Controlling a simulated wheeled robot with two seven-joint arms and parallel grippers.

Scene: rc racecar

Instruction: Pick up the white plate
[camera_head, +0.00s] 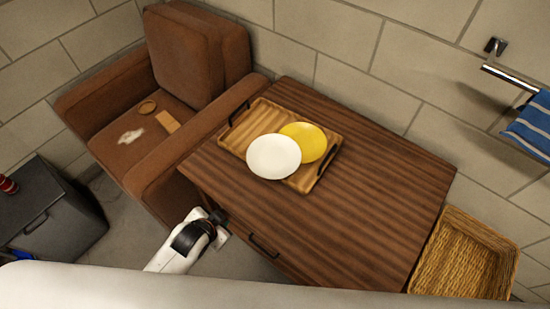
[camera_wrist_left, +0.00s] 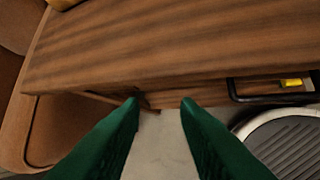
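The white plate (camera_head: 273,157) lies on a wooden tray (camera_head: 238,142) on the brown wooden table. It partly overlaps a yellow plate (camera_head: 308,139) beside it. My left gripper (camera_wrist_left: 159,103) is open and empty, its two green fingers apart in the left wrist view. In the head view, my left arm's end is at the table's front left edge, nearer than the tray and well apart from the white plate. The fingers are not clear in the head view. The white plate does not show in the left wrist view. My right gripper is in neither view.
The table (camera_head: 360,190) is clear right of the tray and has a black front handle (camera_head: 262,246). A brown armchair (camera_head: 180,60) stands at left, a wicker basket (camera_head: 462,255) at right. A dark cabinet (camera_head: 45,215) is at far left.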

